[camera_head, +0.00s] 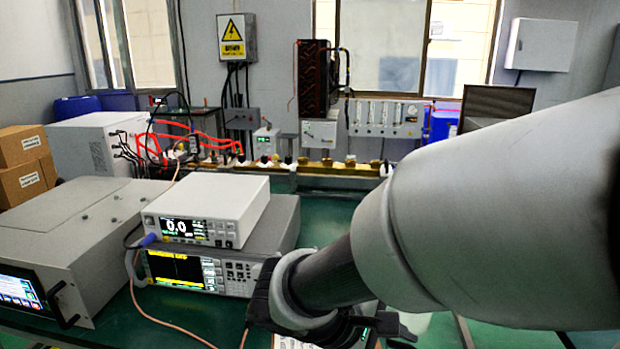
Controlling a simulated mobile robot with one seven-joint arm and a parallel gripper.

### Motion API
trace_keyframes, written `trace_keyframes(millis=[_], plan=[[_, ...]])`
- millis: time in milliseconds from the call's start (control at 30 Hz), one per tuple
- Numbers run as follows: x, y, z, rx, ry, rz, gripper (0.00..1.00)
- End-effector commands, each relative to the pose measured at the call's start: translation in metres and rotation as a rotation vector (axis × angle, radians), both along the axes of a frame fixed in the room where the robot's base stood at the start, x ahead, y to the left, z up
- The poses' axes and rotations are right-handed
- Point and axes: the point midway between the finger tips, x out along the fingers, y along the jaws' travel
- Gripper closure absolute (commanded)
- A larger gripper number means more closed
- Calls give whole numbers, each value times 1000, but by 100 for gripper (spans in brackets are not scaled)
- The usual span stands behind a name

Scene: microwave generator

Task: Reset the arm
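My arm (480,215) reaches in from the right edge and slopes down to the left across the front of the picture. Its far end, a grey ring with black parts around it (305,305), is low in the middle, in front of the stacked instruments and over the green bench. My gripper's fingers cannot be made out there, so its opening does not show. I see no held object. The arm hides the right part of the bench.
A white meter reading 0.0 (180,228) sits on a second instrument (187,270), left of my arm's end. A grey touchscreen unit (85,225) stands farther left. A brass-coloured waveguide line (340,168) runs behind. Loose cables (160,322) lie on the green bench (125,305).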

Motion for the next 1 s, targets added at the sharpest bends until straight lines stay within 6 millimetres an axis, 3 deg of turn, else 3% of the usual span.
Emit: trace_keyframes(millis=[67,200,500,667,1000], plan=[[-22,-16,8,202,-46,-179,66],[-45,-17,21,498,-150,-396,66],[-53,-7,63,888,-408,-621,66],[-52,-4,98,1024,-535,-680,66],[-52,-3,180,1014,-518,-674,66]])
